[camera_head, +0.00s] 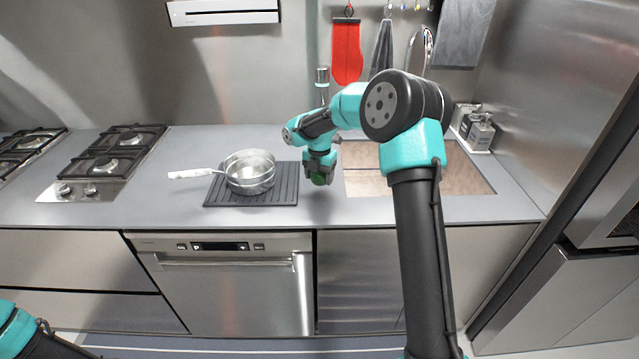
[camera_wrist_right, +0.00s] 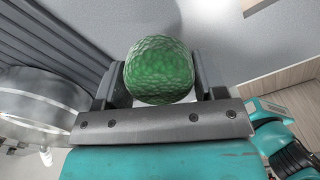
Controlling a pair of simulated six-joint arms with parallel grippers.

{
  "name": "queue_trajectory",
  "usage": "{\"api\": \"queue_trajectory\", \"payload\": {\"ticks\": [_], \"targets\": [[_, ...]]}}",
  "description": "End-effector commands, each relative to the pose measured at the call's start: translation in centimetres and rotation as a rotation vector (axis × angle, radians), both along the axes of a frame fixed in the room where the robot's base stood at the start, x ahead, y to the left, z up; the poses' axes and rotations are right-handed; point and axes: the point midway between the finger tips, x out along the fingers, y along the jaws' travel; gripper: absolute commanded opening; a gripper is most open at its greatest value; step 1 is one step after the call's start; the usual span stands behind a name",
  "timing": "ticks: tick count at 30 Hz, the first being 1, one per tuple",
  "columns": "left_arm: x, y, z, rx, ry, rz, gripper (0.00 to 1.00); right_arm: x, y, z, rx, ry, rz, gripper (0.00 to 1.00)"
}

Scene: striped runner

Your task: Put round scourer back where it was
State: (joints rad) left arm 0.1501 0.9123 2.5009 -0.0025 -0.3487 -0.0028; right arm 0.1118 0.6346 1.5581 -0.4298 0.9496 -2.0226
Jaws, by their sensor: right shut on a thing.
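The round scourer (camera_head: 319,178) is green and rough. My right gripper (camera_head: 321,172) is shut on it, over the counter between the dark ribbed mat and the sink. In the right wrist view the scourer (camera_wrist_right: 160,72) sits between the two dark fingers of my right gripper (camera_wrist_right: 158,80). I cannot tell whether the scourer touches the counter. My left gripper is out of view; only part of my left arm shows at the lower left of the head view.
A metal pan (camera_head: 250,172) with a white handle stands on the ribbed mat (camera_head: 225,194), left of my right gripper. The sink (camera_head: 470,181) is to the right. A stove (camera_head: 110,160) is at the left. Grey counter (camera_head: 150,205) is bare at the front.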

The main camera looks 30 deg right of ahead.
Motion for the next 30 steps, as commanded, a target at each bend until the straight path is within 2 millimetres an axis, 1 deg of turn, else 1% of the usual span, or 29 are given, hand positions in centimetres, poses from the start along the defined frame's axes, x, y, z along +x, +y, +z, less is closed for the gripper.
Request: {"api": "queue_trajectory", "payload": {"ticks": [2,3,6,10,23,24,30], "targets": [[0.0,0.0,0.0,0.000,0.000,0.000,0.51,0.4,-0.3,-0.1,0.000,-0.001,-0.002,0.45],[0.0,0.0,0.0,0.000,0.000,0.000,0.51,0.5,-0.4,-0.4,0.000,0.001,-0.002,0.45],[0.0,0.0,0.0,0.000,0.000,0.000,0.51,0.4,-0.3,-2.0,0.001,0.003,0.000,0.45],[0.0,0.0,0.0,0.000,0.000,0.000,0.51,0.4,-0.3,-3.3,0.000,0.001,-0.001,0.45],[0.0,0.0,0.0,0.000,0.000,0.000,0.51,0.5,-0.3,-3.9,0.000,0.000,-0.001,0.45],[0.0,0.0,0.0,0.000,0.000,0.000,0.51,0.5,-0.3,-3.9,0.000,0.000,-0.001,0.66],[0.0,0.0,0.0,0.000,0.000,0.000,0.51,0.5,-0.3,-3.9,0.000,0.000,-0.001,0.85]]}}
